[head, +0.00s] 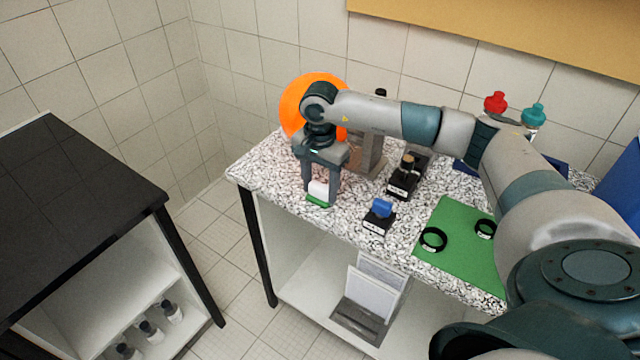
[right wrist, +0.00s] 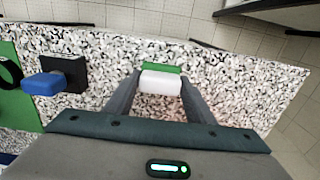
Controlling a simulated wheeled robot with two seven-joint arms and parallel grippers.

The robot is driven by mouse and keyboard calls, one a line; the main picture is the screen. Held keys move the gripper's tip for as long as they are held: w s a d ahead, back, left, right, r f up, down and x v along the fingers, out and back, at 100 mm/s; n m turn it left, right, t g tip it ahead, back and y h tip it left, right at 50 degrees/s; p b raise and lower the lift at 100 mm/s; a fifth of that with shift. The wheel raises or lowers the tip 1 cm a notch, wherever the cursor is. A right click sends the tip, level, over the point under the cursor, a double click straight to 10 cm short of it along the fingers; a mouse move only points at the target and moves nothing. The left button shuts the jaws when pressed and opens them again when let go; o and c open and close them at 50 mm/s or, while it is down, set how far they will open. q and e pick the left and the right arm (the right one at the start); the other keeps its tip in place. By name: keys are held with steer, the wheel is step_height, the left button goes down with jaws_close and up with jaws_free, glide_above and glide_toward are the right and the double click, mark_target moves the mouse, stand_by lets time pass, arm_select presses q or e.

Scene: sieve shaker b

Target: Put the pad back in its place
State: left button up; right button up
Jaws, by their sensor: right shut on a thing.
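The pad (head: 318,188) is a small white block with a green layer. My right gripper (head: 321,190) comes down over the left part of the speckled worktop (head: 265,163) and is shut on the pad. In the right wrist view the pad (right wrist: 161,81) sits between the two fingertips, with its green side (right wrist: 161,68) facing away from the palm. The pad is at or just above the worktop near its front edge; I cannot tell whether it touches. My left gripper is not in view.
A blue piece on a black block (head: 377,222) stands right of the gripper. Behind it is a black holder (head: 404,187). A green mat (head: 450,252) carries black rings (head: 433,239). An orange disc (head: 297,103) stands behind the gripper. A dark-topped table (head: 75,190) is at left.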

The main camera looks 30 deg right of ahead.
mark_target(320, 186)
steer(key=shift+f, duration=0.15)
steer(key=o, duration=1)
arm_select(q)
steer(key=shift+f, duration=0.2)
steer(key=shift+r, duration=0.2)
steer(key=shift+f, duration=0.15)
arm_select(e)
steer(key=shift+r, duration=0.25)
step_height(320, 186, up, 6)
steer(key=b, duration=0.3)
steer(key=shift+r, duration=0.25)
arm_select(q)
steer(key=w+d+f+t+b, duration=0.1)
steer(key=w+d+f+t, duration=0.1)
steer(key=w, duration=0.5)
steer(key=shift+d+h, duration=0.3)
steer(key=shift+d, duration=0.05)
arm_select(e)
steer(key=shift+r, duration=2.7)
